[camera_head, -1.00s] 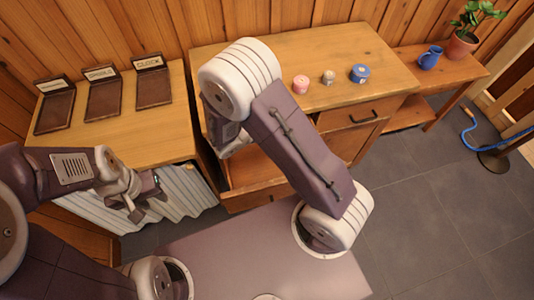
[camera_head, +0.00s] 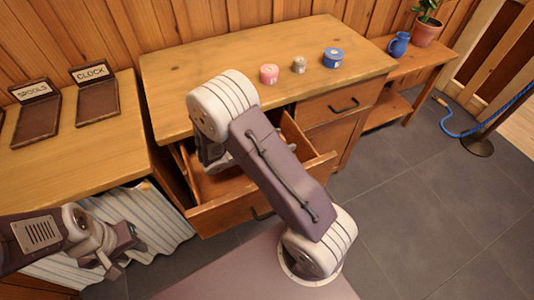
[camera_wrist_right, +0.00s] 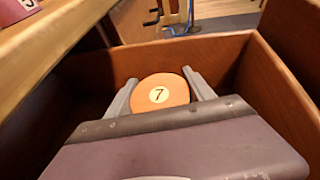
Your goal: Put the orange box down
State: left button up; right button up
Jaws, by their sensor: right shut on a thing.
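The orange box (camera_wrist_right: 160,92) is a round piece with a "7" on its top. In the right wrist view it sits between the two fingers of my right gripper (camera_wrist_right: 162,88), which is shut on it, inside the open drawer (camera_wrist_right: 225,55). I cannot tell whether the box touches the drawer floor. In the head view my right arm covers part of the drawer (camera_head: 235,214) and hides the orange box. My left gripper (camera_head: 122,258) is empty, with its fingers apart, in front of the left table.
A pink spool (camera_head: 269,74), a grey spool (camera_head: 299,65) and a blue spool (camera_head: 333,58) stand on the desk (camera_head: 200,60). Trays labelled SPOOLS (camera_head: 38,118) and CLOCK (camera_head: 97,100) lie on the left table. The drawer walls are close around my right gripper.

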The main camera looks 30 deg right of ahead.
jog(key=shift+f, duration=0.6)
notch_tip(320, 180, down, 4)
jog(key=shift+r+b, duration=0.25)
jog(key=shift+b, duration=0.6)
jog(key=shift+f, duration=0.2)
jog(key=shift+r, duration=0.1)
jog(key=o, duration=1.4)
